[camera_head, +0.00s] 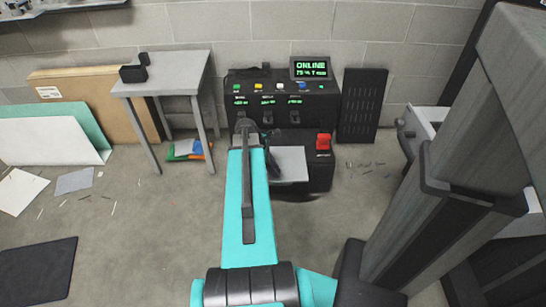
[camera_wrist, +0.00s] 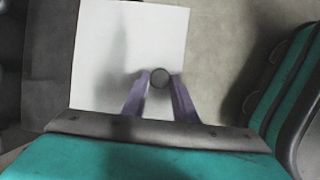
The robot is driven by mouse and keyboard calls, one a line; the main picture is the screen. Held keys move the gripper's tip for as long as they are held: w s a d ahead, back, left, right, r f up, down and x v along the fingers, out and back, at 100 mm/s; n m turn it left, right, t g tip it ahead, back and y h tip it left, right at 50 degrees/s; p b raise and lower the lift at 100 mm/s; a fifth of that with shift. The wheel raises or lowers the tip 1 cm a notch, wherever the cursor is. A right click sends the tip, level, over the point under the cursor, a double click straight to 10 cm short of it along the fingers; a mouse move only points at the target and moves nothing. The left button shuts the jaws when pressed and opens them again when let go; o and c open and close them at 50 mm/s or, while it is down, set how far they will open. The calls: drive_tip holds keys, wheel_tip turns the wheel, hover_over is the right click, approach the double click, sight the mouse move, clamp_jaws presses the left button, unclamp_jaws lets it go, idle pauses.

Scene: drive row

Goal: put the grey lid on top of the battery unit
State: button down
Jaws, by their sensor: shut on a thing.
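The grey lid shows in the wrist view as a pale rectangular plate (camera_wrist: 135,45) with a small dark round knob (camera_wrist: 160,78). My gripper (camera_wrist: 160,80) is shut on that knob, one purple finger on each side. In the head view the lid (camera_head: 290,163) is a light plate in front of the black console, and my arm hides its left part. A low black box (camera_head: 319,173) with a red switch, seemingly the battery unit, is beside and partly behind the lid. I cannot tell whether the lid touches it.
The black console (camera_head: 270,118) with an ONLINE display (camera_head: 311,68) stands against the wall. A grey table (camera_head: 180,72) bears a small black object (camera_head: 134,70). A dark panel (camera_head: 362,105) leans at the right. Papers and a dark mat (camera_head: 38,268) lie on the left floor.

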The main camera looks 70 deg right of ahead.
sight(276, 155)
drive_tip(key=shift+w+d+f+b, duration=0.15)
drive_tip(key=shift+w+d+b, duration=0.4)
drive_tip(key=shift+d, duration=1.1)
drive_tip(key=shift+w+d+f+b, duration=0.25)
drive_tip(key=shift+w+d, duration=0.45)
drive_tip(key=shift+d, duration=0.9)
drive_tip(key=shift+w+d+f+b, duration=0.1)
drive_tip(key=shift+w+d+b, duration=0.5)
drive_tip(key=shift+d, duration=1.05)
drive_tip(key=shift+w+d, duration=0.2)
drive_tip(key=shift+d, duration=0.2)
drive_tip(key=shift+f+b, duration=0.95)
drive_tip(key=shift+f, duration=0.85)
drive_tip(key=c, duration=1.4)
unclamp_jaws()
drive_tip(key=shift+c, duration=0.2)
